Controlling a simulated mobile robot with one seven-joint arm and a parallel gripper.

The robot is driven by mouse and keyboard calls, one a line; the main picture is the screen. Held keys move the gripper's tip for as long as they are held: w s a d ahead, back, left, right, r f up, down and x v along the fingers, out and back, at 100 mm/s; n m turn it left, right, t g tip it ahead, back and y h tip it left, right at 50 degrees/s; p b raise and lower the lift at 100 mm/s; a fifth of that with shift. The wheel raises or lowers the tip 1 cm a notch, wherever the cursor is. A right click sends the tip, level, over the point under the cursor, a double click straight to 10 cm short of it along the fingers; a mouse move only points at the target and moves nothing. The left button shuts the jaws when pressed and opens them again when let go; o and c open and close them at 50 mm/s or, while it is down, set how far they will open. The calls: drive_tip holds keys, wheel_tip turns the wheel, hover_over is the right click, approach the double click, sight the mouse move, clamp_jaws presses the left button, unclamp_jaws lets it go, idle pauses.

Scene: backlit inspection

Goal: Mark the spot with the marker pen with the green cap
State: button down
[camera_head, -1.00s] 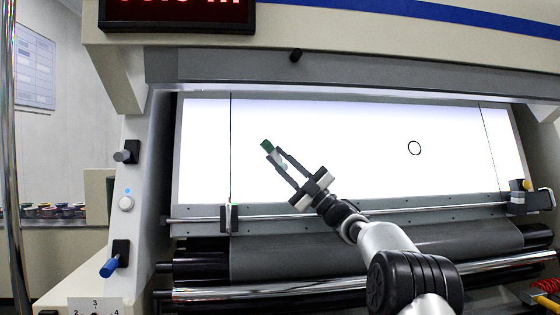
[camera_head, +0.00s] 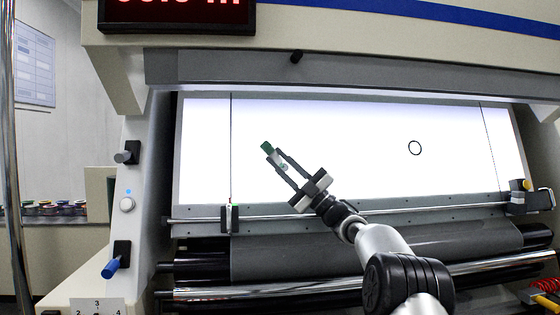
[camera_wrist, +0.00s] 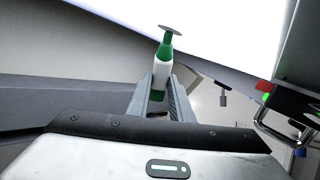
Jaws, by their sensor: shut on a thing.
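The marker pen has a white body and a green part (camera_wrist: 166,47) at its outer end, with a dark flat disc beyond it in the wrist view. My gripper (camera_wrist: 160,84) is shut on the pen's white body. In the head view, my gripper (camera_head: 276,160) holds the pen, with its green end (camera_head: 266,147) up and left, in front of the left part of the lit panel (camera_head: 330,125). Whether the pen touches the panel cannot be told. A black circle outline (camera_head: 415,148) marks a spot on the panel's right half, well right of my gripper.
A thin dark vertical line and a small clamp (camera_head: 229,218) stand left of my gripper. A rail (camera_head: 400,211) and dark rollers (camera_head: 380,250) run below the panel. A yellow-knobbed block (camera_head: 530,198) sits at the right. The panel between pen and circle looks clear.

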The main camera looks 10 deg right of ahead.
idle(0.4)
drive_tip(key=shift+s+f+b, duration=0.1)
drive_tip(key=shift+s+b, duration=0.05)
drive_tip(key=shift+b, duration=0.3)
drive_tip(key=s+b, duration=0.2)
drive_tip(key=shift+r+b, duration=0.3)
drive_tip(key=shift+b, duration=0.1)
drive_tip(key=s+b, duration=0.1)
drive_tip(key=s+r+b, duration=0.2)
drive_tip(key=s+b, duration=0.1)
drive_tip(key=shift+s, duration=0.1)
drive_tip(key=shift+d+f, duration=0.1)
